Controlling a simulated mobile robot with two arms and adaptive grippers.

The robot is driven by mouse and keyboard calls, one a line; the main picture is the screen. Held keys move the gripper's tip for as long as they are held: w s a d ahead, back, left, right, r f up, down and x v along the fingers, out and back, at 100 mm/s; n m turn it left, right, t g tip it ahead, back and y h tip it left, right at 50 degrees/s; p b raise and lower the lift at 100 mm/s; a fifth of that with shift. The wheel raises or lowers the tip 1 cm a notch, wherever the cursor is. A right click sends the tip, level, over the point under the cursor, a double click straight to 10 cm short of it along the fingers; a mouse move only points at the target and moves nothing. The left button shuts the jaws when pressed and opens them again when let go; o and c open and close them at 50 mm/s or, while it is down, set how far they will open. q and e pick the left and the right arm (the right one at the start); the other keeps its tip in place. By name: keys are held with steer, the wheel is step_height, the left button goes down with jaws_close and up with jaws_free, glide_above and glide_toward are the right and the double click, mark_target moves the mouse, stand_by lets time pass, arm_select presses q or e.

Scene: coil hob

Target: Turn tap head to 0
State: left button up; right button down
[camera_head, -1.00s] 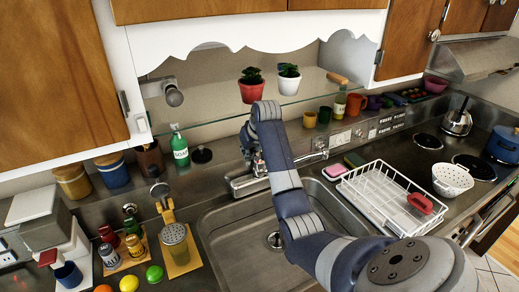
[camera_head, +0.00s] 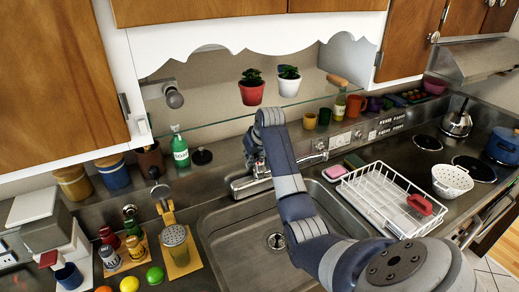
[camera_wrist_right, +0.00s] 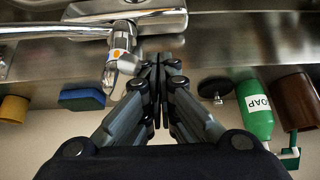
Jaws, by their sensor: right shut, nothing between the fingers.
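The metal tap (camera_head: 243,184) stands at the back edge of the sink, with its spout reaching right. My right arm hides part of it in the head view. In the head view this gripper (camera_head: 256,165) is just above the tap. My left gripper is not in view.
The sink (camera_head: 250,256) lies in front of the tap. A white dish rack (camera_head: 373,190) is to its right. A green soap bottle (camera_head: 180,150) and a dark round stopper (camera_head: 202,156) stand to the left. A glass shelf with potted plants hangs above.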

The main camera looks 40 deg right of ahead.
mark_target(262, 156)
steer(key=shift+s+d, duration=0.15)
steer(key=shift+d, duration=0.15)
steer(key=shift+s+d+p, duration=0.4)
steer(key=shift+s+d, duration=0.2)
stand_by(0.5)
steer(key=shift+s+d, duration=0.45)
steer(key=shift+d, duration=0.05)
stand_by(0.4)
steer(key=shift+s+d, duration=0.45)
steer(key=shift+d, duration=0.15)
steer(key=shift+d, duration=0.1)
